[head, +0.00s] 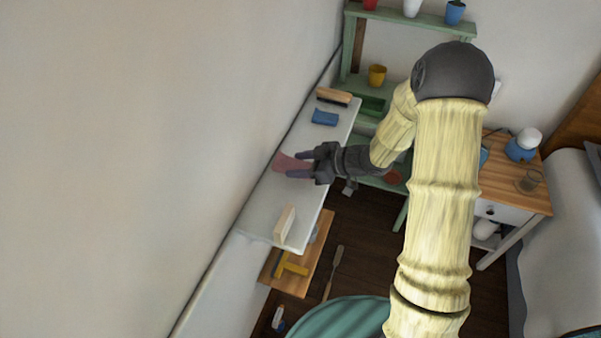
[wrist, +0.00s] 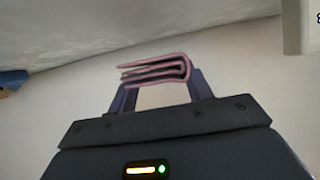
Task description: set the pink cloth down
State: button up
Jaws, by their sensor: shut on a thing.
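The pink cloth (head: 290,163) is at the tips of my gripper (head: 297,165), over the white shelf (head: 262,205) along the wall in the head view. In the wrist view the folded pink cloth (wrist: 157,70) sits between the two finger ends of my gripper (wrist: 160,85). My gripper is shut on the cloth. I cannot tell whether the cloth touches the shelf top.
A blue folded item (head: 324,117) and a brush (head: 333,97) lie toward the shelf's far end. A pale block (head: 285,222) stands near its near end. The wall runs close along the shelf's left side. Bare shelf lies on both sides of the cloth.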

jog(key=shift+f, duration=1.85)
jog(key=shift+f, duration=0.15)
jog(key=o, duration=1)
jog(key=shift+c, duration=0.2)
jog(key=shift+r, duration=0.2)
jog(key=v, duration=1.2)
